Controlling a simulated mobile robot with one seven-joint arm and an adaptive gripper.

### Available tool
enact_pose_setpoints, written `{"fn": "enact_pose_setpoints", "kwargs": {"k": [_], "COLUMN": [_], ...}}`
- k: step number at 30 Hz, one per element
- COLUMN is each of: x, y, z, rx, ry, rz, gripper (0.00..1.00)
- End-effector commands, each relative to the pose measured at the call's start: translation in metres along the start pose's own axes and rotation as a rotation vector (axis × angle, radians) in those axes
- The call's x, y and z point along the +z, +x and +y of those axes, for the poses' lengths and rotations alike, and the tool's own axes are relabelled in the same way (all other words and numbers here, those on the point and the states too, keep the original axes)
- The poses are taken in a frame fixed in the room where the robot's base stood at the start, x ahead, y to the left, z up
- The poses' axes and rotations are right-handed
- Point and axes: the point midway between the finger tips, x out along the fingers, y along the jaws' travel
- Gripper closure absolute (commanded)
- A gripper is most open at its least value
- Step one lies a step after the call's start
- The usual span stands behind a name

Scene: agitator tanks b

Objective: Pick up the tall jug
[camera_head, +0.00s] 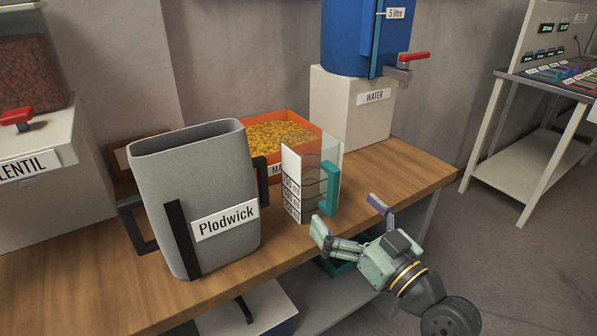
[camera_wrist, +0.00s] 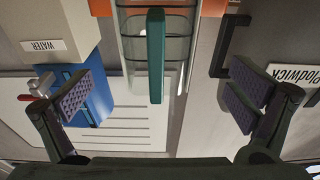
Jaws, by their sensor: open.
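The tall jug (camera_head: 308,181) is a clear, straight-sided vessel with a white back panel, volume markings and a teal handle. It stands upright on the wooden bench, with its handle (camera_head: 331,188) facing my gripper. My gripper (camera_head: 349,219) is open and empty, just in front of the handle at the bench's front edge. In the wrist view the jug (camera_wrist: 131,48) is at top centre. Its teal handle (camera_wrist: 156,52) lies between my spread fingers, apart from both. The exact distance to the handle is hard to tell.
A large grey container labelled Plodwick (camera_head: 190,165) stands left of the jug, its black side handle close by. An orange tray of yellow pieces (camera_head: 311,134) is behind. A blue water tank (camera_head: 350,35) sits on a white stand (camera_head: 340,112). Bare bench (camera_head: 405,172) lies to the right.

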Motion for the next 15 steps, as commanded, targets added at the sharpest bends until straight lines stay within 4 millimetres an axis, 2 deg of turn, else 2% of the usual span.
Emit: {"fn": "enact_pose_setpoints", "kwargs": {"k": [2,9,15], "x": [-0.001,-0.003,-0.003], "y": [0.005,0.043,0.058], "z": [0.000,0.000,0.001], "rx": [-0.001,-0.002,-0.001], "ry": [0.001,0.001,0.001], "rz": [0.000,0.000,0.000], "gripper": [0.00,0.00,0.00]}}
